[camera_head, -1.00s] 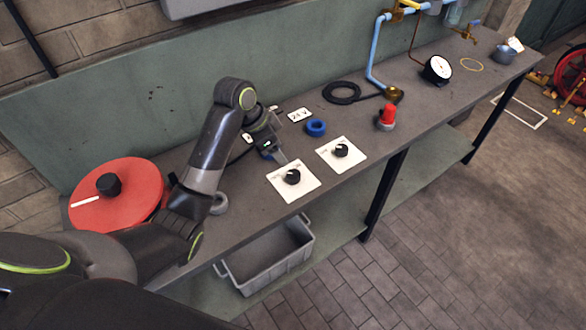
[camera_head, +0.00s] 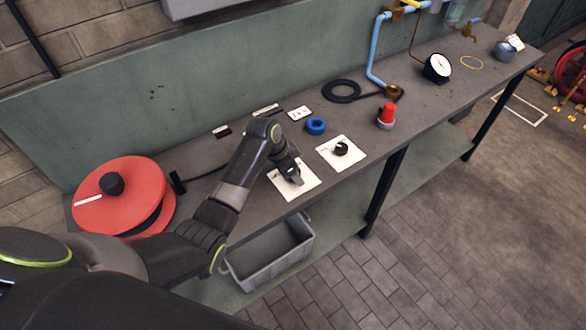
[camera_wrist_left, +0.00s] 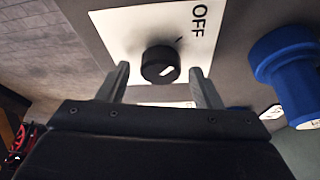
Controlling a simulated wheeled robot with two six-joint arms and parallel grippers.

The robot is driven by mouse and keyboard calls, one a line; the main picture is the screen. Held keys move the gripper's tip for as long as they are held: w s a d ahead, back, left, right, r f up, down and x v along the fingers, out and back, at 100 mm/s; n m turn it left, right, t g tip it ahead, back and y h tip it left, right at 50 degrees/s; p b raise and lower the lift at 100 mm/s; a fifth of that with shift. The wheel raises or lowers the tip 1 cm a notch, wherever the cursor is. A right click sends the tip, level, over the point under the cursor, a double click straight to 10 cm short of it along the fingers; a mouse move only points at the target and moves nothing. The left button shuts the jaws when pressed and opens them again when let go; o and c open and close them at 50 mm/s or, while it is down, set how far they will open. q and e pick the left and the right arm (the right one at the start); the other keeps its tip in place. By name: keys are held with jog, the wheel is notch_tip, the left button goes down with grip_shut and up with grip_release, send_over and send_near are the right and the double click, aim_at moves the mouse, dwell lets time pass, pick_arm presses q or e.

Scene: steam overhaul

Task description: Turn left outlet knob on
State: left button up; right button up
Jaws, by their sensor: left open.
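The left outlet knob is black on a white plate (camera_head: 309,181), largely hidden under my left gripper (camera_head: 293,176) in the head view. In the left wrist view a black round knob (camera_wrist_left: 160,64) with a white mark stands on a white plate (camera_wrist_left: 125,28) lettered OFF. My left gripper (camera_wrist_left: 159,72) is open, and the knob shows between its two fingertips; I cannot tell whether the fingers reach down beside it. A second black knob (camera_head: 341,149) sits on its own white plate (camera_head: 329,157) to the right. My right gripper is not in view.
A blue ring (camera_head: 316,126) lies behind the plates, and a blue part (camera_wrist_left: 285,65) shows at the right in the wrist view. A red-topped part (camera_head: 387,115) stands further right. A red reel (camera_head: 140,185) is at the left, a grey crate (camera_head: 265,258) below the bench.

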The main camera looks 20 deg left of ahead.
pick_arm(q)
jog(key=c, duration=1)
